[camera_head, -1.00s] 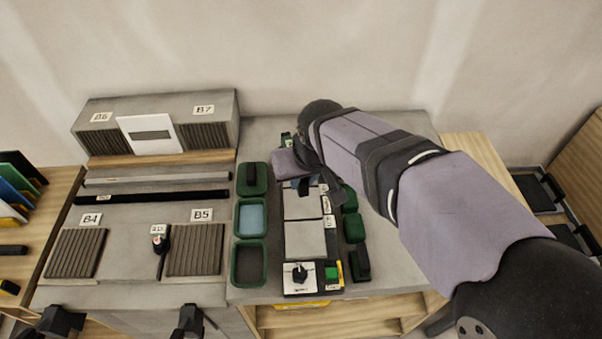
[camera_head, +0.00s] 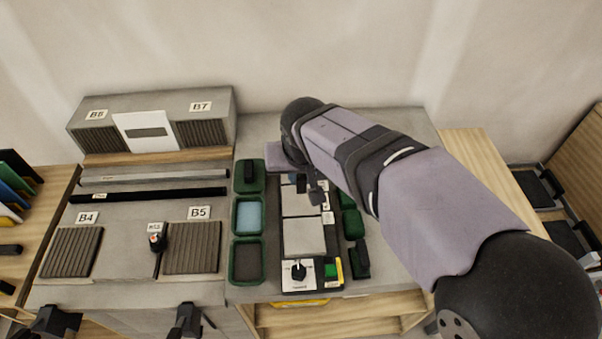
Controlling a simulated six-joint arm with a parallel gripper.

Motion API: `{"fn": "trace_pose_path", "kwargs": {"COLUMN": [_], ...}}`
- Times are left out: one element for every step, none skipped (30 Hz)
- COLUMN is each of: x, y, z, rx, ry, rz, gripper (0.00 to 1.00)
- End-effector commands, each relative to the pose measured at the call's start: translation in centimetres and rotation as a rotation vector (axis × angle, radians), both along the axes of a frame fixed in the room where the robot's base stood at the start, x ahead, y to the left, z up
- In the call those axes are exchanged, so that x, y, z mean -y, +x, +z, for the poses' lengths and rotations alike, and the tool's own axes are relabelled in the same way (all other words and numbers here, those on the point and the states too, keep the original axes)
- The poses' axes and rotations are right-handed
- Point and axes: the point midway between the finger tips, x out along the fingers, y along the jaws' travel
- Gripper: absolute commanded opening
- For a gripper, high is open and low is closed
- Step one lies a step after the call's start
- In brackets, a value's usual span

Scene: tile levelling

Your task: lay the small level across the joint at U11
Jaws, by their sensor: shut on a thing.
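The pale tiles stand in a column on a dark board, with a middle tile (camera_head: 304,237) and a front tile (camera_head: 298,275). A thin dark joint separates the middle tile from the one behind it. Small white labels (camera_head: 328,217) lie along the right edge; their text is too small to read, so I cannot tell which is U11. My gripper (camera_head: 310,190) is over the back part of this column, shut on a small dark thing (camera_head: 317,198). The arm partly hides it, and I cannot make out whether it is the small level or whether it touches the tile.
Green trays (camera_head: 249,260) line the left of the tile column. Dark green blocks (camera_head: 354,226) stand close on its right. Bare grey bench (camera_head: 400,255) lies farther right.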

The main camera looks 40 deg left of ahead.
Motion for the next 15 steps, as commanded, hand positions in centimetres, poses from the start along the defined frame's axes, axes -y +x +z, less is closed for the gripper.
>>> {"fn": "trace_pose_path", "kwargs": {"x": [0.0, 0.0, 0.0, 0.0, 0.0, 0.0, 0.0, 0.0, 0.0, 0.0, 0.0, 0.0, 0.0, 0.0, 0.0], "y": [0.0, 0.0, 0.0, 0.0, 0.0, 0.0, 0.0, 0.0, 0.0, 0.0, 0.0, 0.0, 0.0, 0.0, 0.0], "z": [-0.8, -1.1, -1.4, -1.7, -2.0, -2.4, -2.7, -3.1, -3.5, -3.8, -4.1, -4.4, -4.7, -4.9, -5.2], "rx": [0.000, 0.000, 0.000, 0.000, 0.001, 0.001, 0.001, 0.001, 0.001, 0.000, 0.000, 0.000, 0.000, 0.000, 0.001], "ry": [0.000, 0.000, 0.000, 0.000, 0.001, 0.001, 0.001, 0.001, 0.001, 0.001, 0.001, 0.001, 0.001, 0.001, 0.001], "rz": [0.000, 0.000, 0.000, 0.000, 0.000, 0.000, 0.000, 0.000, 0.000, 0.000, 0.000, 0.000, 0.000, 0.000, 0.000], "gripper": [0.00, 0.00, 0.00, 0.00, 0.00, 0.00, 0.00, 0.00, 0.00, 0.00, 0.00, 0.00, 0.00, 0.00, 0.00]}}
